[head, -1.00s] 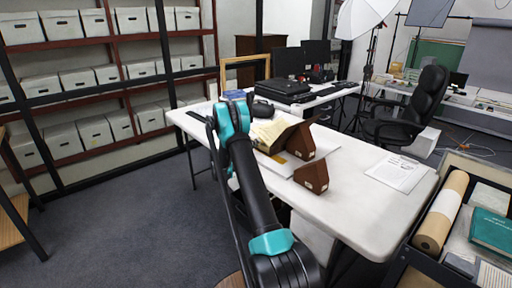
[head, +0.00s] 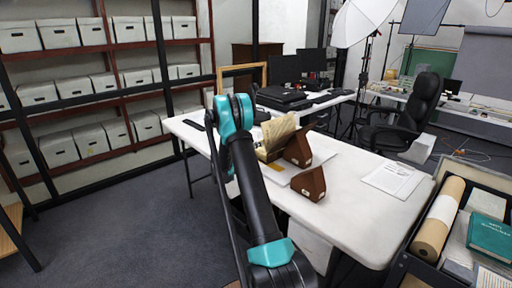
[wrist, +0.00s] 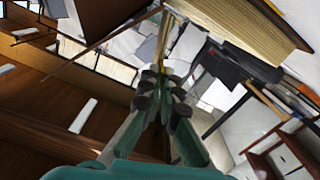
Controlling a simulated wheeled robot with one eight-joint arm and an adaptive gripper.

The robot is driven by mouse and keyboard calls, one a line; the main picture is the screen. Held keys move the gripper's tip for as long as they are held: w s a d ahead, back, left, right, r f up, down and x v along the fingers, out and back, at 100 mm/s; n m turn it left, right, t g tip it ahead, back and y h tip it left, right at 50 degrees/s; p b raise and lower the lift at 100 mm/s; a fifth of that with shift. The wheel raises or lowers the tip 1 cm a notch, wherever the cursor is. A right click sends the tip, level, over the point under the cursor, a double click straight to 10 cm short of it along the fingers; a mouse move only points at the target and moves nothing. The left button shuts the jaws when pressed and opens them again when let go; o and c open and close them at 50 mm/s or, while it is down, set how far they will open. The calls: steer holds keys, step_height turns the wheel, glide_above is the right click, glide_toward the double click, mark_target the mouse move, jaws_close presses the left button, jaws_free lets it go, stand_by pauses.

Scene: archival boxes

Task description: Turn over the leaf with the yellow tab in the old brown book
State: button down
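The old brown book (head: 273,150) lies open on the white table, propped by brown wedge supports. Its pale leaves stand up in the head view. In the wrist view, its thick page block (wrist: 245,28) slants at the upper right. My gripper (wrist: 163,76) is in the middle of the wrist view, its dark fingertips close together. A thin tan leaf (wrist: 163,38), seen nearly edge-on, runs down between them, and they appear shut on it. In the head view my arm hides the gripper.
Two brown wedges (head: 309,184) sit on the table right of the book. A white paper (head: 393,179) lies on the bare right part of the table (head: 350,215). A tray with a brown roll (head: 438,218) and teal book (head: 490,237) stands at the lower right.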

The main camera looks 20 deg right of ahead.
steer(key=shift+s+d+r+m, duration=0.1)
steer(key=shift+s+d+m, duration=0.15)
steer(key=shift+s+m, duration=0.8)
steer(key=shift+s+d+r+m, duration=0.1)
steer(key=shift+s+d+m, duration=0.3)
steer(key=shift+m, duration=1.15)
steer(key=shift+s+d+m, duration=0.1)
steer(key=shift+s+m, duration=0.75)
steer(key=shift+m, duration=0.45)
steer(key=c, duration=1.8)
jaws_free()
steer(key=shift+o, duration=0.2)
